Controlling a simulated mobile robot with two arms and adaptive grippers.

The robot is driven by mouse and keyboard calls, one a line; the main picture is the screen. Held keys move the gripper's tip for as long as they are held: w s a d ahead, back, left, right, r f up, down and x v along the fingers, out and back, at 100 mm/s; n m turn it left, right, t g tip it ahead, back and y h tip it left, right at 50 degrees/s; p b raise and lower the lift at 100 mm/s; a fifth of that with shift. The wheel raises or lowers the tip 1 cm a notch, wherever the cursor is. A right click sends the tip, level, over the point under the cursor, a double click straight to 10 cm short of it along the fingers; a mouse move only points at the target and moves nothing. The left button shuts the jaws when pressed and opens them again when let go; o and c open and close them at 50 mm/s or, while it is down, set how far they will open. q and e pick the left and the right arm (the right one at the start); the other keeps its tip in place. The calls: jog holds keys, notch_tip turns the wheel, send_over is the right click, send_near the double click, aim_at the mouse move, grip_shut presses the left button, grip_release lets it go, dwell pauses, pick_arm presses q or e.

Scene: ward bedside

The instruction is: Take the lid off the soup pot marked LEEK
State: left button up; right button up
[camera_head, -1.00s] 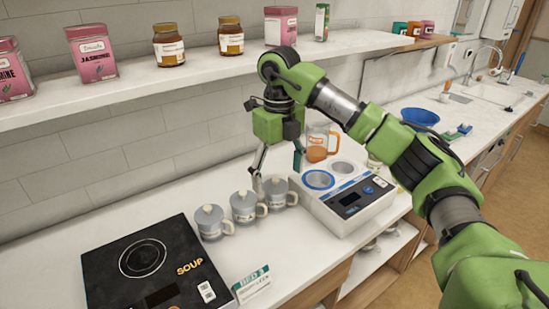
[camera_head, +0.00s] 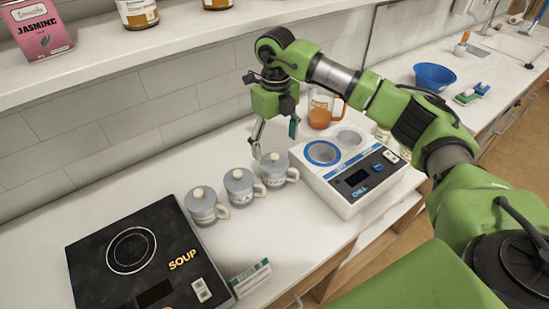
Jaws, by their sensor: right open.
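Three grey lidded pots with side handles stand in a slanting row on the white counter: a left pot (camera_head: 203,210), a middle pot (camera_head: 240,190) and a right pot (camera_head: 277,173). Each has a lid with a pale round knob on top. Their labels are too small to read, so I cannot tell which is LEEK. My right gripper (camera_head: 275,142) is open and empty, pointing down over the right pot. Its left finger hangs near that pot's lid; I cannot tell whether they touch. My left gripper is out of view.
A black hob (camera_head: 185,225) marked SOUP lies left of the pots, with a small card (camera_head: 250,277) at its right corner. A white chill unit (camera_head: 352,210) stands on the right, an orange-filled jug (camera_head: 320,115) behind it. A shelf (camera_head: 180,45) runs above.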

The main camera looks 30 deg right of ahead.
aim_at(274, 155)
jog(key=shift+f+p, duration=0.45)
jog(key=shift+f, duration=0.05)
notch_tip(274, 155, down, 3)
jog(key=shift+a+f+p, duration=0.15)
jog(key=shift+p, duration=0.85)
jog(key=shift+w+f, duration=0.1)
jog(key=shift+f, duration=0.45)
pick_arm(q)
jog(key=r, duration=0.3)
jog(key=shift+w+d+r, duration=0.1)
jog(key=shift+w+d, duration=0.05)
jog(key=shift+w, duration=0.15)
pick_arm(e)
jog(key=c, duration=1)
